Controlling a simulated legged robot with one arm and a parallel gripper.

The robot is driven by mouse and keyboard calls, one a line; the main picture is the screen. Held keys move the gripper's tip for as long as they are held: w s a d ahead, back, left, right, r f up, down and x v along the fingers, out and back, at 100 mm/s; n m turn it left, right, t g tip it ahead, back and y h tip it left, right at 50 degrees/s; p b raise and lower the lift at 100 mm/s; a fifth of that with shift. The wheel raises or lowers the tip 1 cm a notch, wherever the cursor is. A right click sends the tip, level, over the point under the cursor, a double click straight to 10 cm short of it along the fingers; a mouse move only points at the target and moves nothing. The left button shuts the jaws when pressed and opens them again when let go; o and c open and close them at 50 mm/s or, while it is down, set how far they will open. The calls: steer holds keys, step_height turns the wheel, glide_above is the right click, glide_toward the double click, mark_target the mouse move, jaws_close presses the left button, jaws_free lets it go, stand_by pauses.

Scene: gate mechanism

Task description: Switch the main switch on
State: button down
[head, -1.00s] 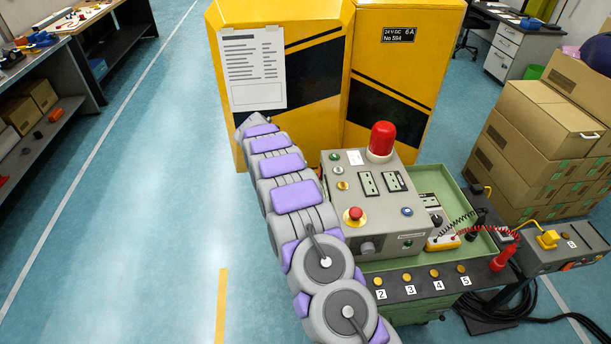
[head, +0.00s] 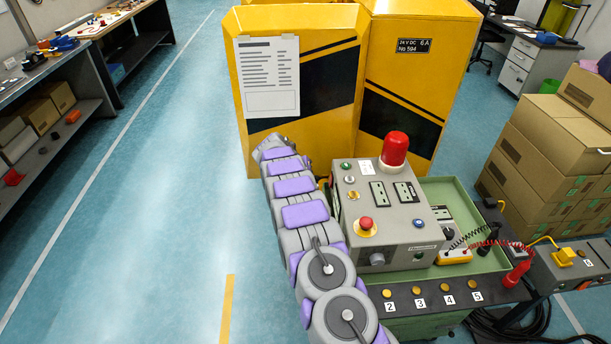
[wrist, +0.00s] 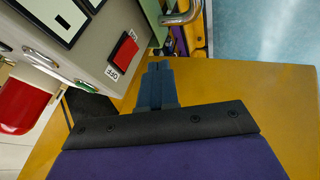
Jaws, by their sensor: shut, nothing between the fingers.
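A red rectangular switch (wrist: 123,52) sits on the face of the grey control box in the wrist view. A small label (wrist: 112,73) beside it is too small to read surely. In the head view my arm reaches along the box's left side, and I cannot make out the fingers.
A red beacon (head: 394,150) and a red emergency button (head: 366,224) rise from the box. The yellow cabinet (head: 411,85) stands close behind my arm's end. A metal handle (wrist: 182,14) shows near the fingers. Cartons (head: 547,145) stand at right. Floor at left is clear.

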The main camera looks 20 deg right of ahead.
mark_target(331, 180)
steer(key=d+f+b, duration=0.2)
steer(key=d+f, duration=0.3)
steer(key=d, duration=0.2)
steer(key=shift+f, duration=0.2)
steer(key=shift+w, duration=0.1)
stand_by(0.4)
steer(key=shift+d+f+p, duration=0.1)
steer(key=shift+d+p, duration=0.15)
steer(key=shift+p, duration=0.1)
steer(key=shift+r, duration=0.75)
